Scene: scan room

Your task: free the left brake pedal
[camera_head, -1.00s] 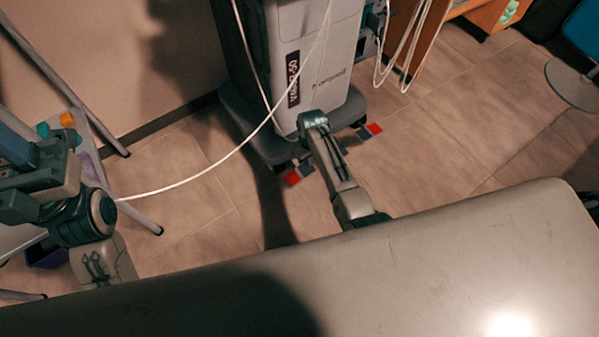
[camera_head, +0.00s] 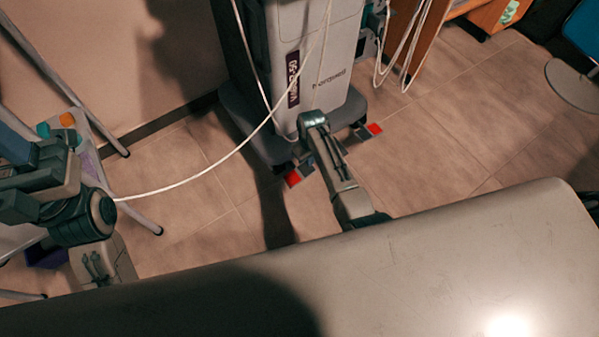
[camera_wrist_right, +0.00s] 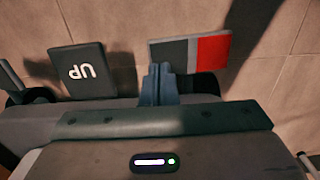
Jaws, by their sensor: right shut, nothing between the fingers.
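The left brake pedal (camera_head: 292,178) sticks out low at the front of the white machine, with its red half outward. In the right wrist view, the pedal (camera_wrist_right: 190,52) has a grey half and a red half. My right gripper (camera_wrist_right: 158,72) is shut and empty, its tips over the pedal's near edge at the grey half. I cannot tell whether they touch it. Of my left arm only links show at the left edge, not the fingers.
A dark plate marked UP (camera_wrist_right: 85,72) is beside the pedal. A second red and grey pedal (camera_head: 374,129) is at the machine's other side. The machine (camera_head: 320,60) stands on a dark base with hanging white cables. A padded table (camera_head: 420,260) fills the foreground.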

